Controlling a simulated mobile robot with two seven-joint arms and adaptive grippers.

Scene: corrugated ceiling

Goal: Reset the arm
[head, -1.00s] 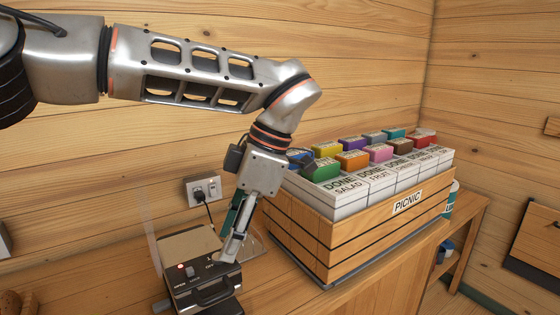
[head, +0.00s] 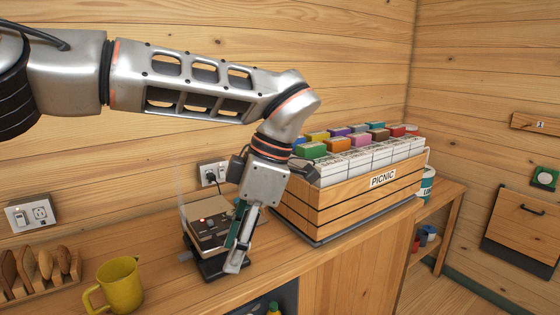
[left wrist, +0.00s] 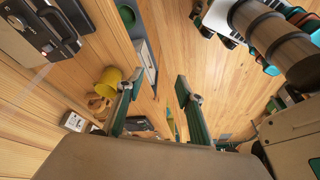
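My left arm reaches in from the left in the head view. Its left gripper (head: 237,262) hangs down in front of the right side of a small black and silver countertop appliance (head: 207,228) with a lit red light. In the left wrist view the two fingers of this gripper (left wrist: 157,86) are spread apart with nothing between them. The appliance also shows in the left wrist view (left wrist: 40,28), at the top left, outside the fingers. Whether the gripper touches the appliance cannot be told. My right gripper does not show.
A wooden PICNIC crate (head: 345,208) with labelled boxes and coloured blocks stands right of the gripper. A yellow mug (head: 121,285) and a wooden rack (head: 40,276) stand at left. A wall outlet (head: 213,172) is behind. Open counter lies between mug and appliance.

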